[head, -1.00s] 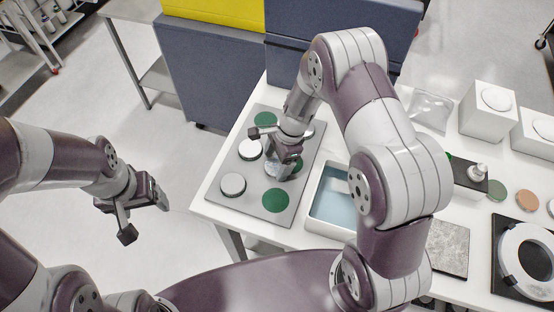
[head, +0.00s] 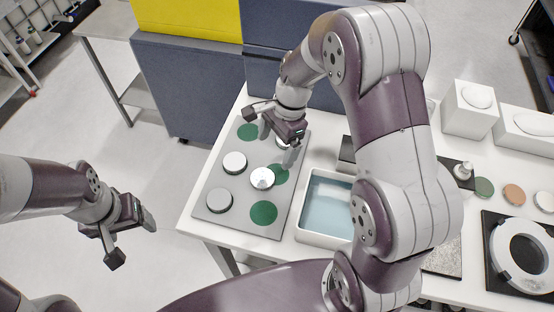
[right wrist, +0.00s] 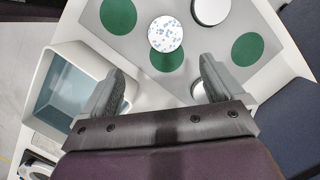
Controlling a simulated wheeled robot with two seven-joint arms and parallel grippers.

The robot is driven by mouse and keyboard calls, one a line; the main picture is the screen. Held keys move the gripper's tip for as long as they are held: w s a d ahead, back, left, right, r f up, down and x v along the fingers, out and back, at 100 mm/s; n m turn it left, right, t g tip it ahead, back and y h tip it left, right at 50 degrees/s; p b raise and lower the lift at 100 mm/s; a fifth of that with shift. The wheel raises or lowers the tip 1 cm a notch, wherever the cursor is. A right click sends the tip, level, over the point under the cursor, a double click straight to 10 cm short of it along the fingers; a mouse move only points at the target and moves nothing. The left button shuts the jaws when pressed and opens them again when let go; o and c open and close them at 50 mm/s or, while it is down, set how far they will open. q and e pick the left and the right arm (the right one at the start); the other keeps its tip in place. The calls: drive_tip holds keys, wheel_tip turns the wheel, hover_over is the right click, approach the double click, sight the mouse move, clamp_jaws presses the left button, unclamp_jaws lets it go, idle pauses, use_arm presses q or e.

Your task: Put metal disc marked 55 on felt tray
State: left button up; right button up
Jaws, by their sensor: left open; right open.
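The grey felt tray (head: 236,222) lies on the white table with green felt circles, such as one at its front (head: 263,212). A shiny mottled disc (head: 262,178) overlaps the left part of another green circle (head: 280,173); it also shows in the right wrist view (right wrist: 166,34). Plain pale discs sit at the tray's left (head: 235,162) and front left (head: 220,200). Another disc (right wrist: 197,92) is partly hidden by my right finger. No number is legible. My right gripper (head: 278,146) is open, empty, above the tray's back right. My left gripper (head: 132,241) is open and empty, left of the table.
A white bin with a blue inside (head: 328,203) stands right of the tray. White boxes (head: 470,110), a pump bottle (head: 463,172), small round discs (head: 514,194) and a white ring (head: 522,256) lie further right. Blue-grey panels (head: 188,90) stand behind the table.

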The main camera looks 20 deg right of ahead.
drive_tip(key=s+d+r+n+t+h, duration=0.1)
drive_tip(key=s+n, duration=0.4)
drive_tip(key=n, duration=0.2)
drive_tip(key=s+d+r+n+h, duration=0.1)
drive_tip(key=s+n, duration=0.5)
drive_tip(key=n, duration=0.2)
drive_tip(key=shift+s+d+r+t+h, duration=0.3)
drive_tip(key=shift+r+t+h, duration=0.05)
drive_tip(key=shift+t+h, duration=0.05)
drive_tip(key=shift+s, duration=0.1)
